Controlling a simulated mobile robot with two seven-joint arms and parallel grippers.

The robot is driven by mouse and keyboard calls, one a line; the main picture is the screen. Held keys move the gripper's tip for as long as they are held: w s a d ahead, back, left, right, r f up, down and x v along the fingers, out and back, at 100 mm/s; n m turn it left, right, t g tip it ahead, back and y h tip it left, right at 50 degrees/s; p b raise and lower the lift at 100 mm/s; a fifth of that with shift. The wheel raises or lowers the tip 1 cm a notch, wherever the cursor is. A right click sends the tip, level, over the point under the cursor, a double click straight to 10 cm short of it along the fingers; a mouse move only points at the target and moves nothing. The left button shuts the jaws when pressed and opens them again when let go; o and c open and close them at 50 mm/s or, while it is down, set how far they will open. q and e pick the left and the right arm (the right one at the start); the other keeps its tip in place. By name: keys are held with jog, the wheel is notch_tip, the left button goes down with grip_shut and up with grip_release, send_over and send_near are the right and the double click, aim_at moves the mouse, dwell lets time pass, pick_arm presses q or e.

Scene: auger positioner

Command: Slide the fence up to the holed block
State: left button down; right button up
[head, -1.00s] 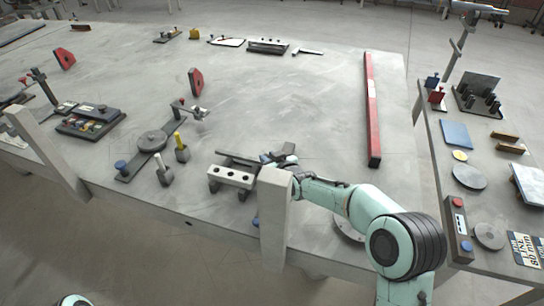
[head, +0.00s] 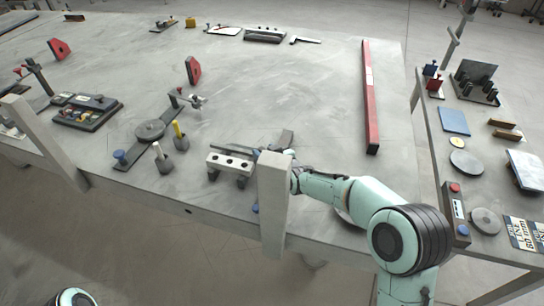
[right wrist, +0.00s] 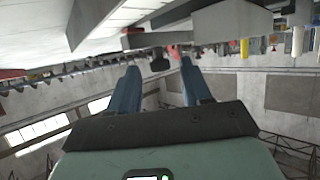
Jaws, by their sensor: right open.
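The holed block (head: 229,164) is a pale bar with a row of dark holes in its front face, standing near the table's front edge in the head view. A dark grey bar, which looks like the fence (head: 284,139), lies just behind and to the right of it. Whether they touch is hidden. My right gripper (head: 260,153) is beside the block's right end, mostly covered by a grey post. In the right wrist view its two blue fingers (right wrist: 157,88) stand apart with nothing held between them. My left gripper is out of view.
The grey upright post (head: 273,205) stands in front of my right gripper. A disc on a dark strip (head: 150,130) and a yellow-topped peg (head: 179,134) are to the left. A long red bar (head: 371,100) lies to the right. The middle of the table is clear.

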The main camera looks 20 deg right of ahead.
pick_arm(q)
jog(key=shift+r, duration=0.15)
pick_arm(e)
jog(key=v, duration=1.3)
